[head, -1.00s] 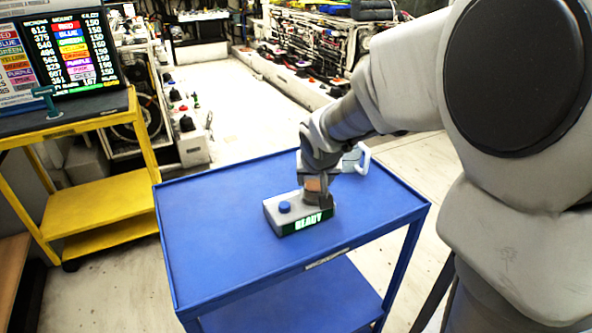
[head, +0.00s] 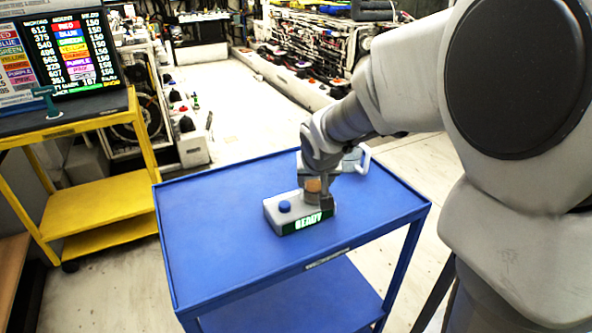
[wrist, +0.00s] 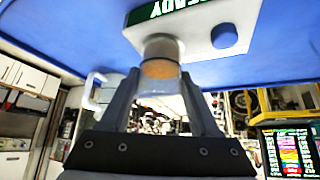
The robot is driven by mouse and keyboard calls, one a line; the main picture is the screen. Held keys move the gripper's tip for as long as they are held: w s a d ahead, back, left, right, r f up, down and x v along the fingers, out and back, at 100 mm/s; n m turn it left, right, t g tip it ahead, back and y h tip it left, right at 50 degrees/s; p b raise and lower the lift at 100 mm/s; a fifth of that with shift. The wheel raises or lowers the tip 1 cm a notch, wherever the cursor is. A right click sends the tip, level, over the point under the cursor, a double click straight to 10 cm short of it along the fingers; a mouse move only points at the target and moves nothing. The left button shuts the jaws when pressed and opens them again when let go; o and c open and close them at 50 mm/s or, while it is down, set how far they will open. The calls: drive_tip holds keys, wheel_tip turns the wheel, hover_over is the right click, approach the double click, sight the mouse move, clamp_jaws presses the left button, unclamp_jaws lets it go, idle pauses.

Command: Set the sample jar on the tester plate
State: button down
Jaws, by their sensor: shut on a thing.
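The sample jar (head: 313,185), a small clear jar with orange-brown contents, is between the fingers of my gripper (head: 320,191). My gripper is shut on it. The jar also shows in the wrist view (wrist: 160,66), between both fingers (wrist: 160,88). The tester (head: 283,217) is a pale box with a blue button (head: 285,206) and a green lit display reading READY (head: 307,222). The jar is over the tester's right part, at or just above the plate. I cannot tell whether they touch. The plate is mostly hidden by the jar and fingers.
The tester stands on a blue cart (head: 220,260). A clear jug with a white handle (head: 361,160) stands close behind my gripper. The cart top is free at left and front. A yellow cart with a screen (head: 75,52) stands at left.

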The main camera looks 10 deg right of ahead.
drive_tip(key=shift+f, duration=0.1)
drive_tip(key=shift+c, duration=0.2)
unclamp_jaws()
drive_tip(key=shift+o, duration=0.2)
drive_tip(key=p+v, duration=0.2)
drive_tip(key=v, duration=0.5)
drive_tip(key=shift+p, duration=0.35)
idle(0.7)
